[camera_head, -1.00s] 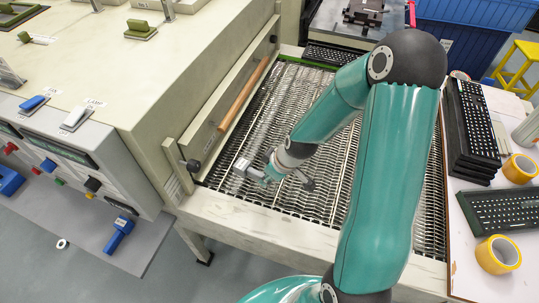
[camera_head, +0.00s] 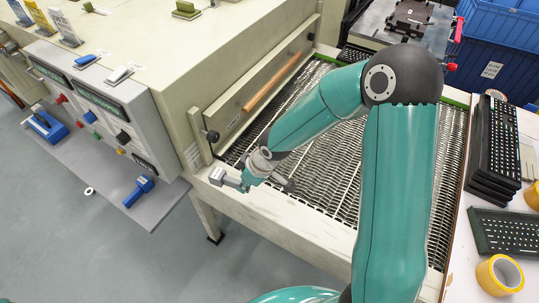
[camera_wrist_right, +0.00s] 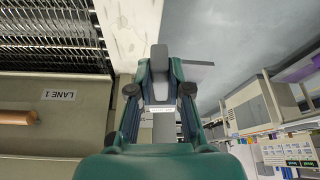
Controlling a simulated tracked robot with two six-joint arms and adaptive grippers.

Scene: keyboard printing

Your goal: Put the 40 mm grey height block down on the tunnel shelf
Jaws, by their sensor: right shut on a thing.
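The grey height block (camera_head: 217,175), with a small pale label, is held in my right gripper (camera_head: 243,182). The gripper is shut on it, above the pale front ledge of the conveyor and close to the corner of the tunnel housing. The grey shelf (camera_head: 165,205) runs below the tunnel's control panel, to the left of the block and apart from it. In the right wrist view the gripper (camera_wrist_right: 160,90) reaches past the pale ledge, with grey floor beyond. My left gripper is not in view.
A blue-handled tool (camera_head: 138,191) lies on the shelf near its right end, and a blue object (camera_head: 45,126) stands farther left. Bare shelf shows between them. The tunnel housing with its wooden handle (camera_head: 278,82) and the mesh conveyor (camera_head: 325,150) are close to my right arm.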

